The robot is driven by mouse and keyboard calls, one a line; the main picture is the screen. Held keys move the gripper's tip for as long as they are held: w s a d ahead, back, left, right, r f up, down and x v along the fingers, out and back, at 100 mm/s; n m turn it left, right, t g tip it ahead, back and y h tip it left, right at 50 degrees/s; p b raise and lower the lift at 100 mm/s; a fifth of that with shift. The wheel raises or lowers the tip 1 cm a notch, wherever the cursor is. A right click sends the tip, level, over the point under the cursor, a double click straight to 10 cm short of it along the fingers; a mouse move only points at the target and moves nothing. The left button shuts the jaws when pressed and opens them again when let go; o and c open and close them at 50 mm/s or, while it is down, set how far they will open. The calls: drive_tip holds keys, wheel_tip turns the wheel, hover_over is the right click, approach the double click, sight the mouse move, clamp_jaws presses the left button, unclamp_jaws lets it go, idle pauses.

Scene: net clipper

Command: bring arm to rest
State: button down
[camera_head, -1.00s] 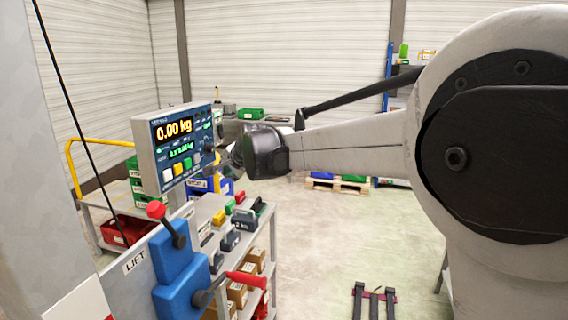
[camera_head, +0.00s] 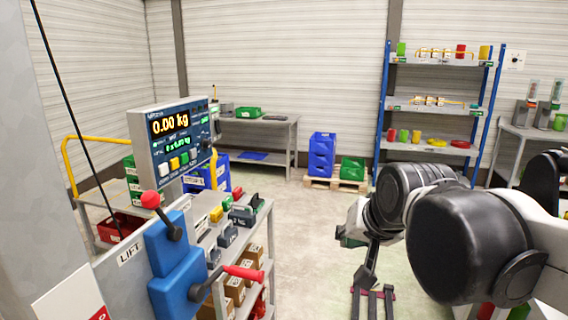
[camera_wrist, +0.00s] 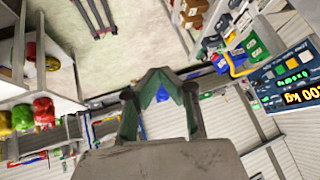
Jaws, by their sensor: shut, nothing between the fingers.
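My gripper (camera_wrist: 158,74) shows in the wrist view with its grey-green fingers drawn together at the tips. Nothing is held between them. In the head view my arm is folded at the right, its dark rounded joints in front of the floor. The gripper end is mostly hidden behind these joints there, with a small greenish part showing at their left. The wrist view looks at the room upside down, with the fingers over floor and background, touching nothing that I can see.
A weighing display (camera_head: 176,138) reading 0.00 kg and a blue lift lever unit (camera_head: 176,262) stand at left, beside a cart of weights and boxes. Blue crates (camera_head: 321,155) sit on a pallet at the back. A blue-framed shelf (camera_head: 440,104) stands behind my arm.

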drive_tip(key=s+d+f+n, duration=0.1)
drive_tip(key=s+d+f, duration=0.2)
drive_tip(key=s+f, duration=0.2)
drive_tip(key=s+d+f+n+g+h, duration=0.1)
drive_tip(key=s+d+f, duration=0.3)
drive_tip(key=s, duration=0.5)
drive_tip(key=shift+f+h+b, duration=0.3)
drive_tip(key=shift+f+b, duration=0.05)
drive_tip(key=shift+b, duration=0.05)
drive_tip(key=c, duration=2.5)
unclamp_jaws()
idle(0.4)
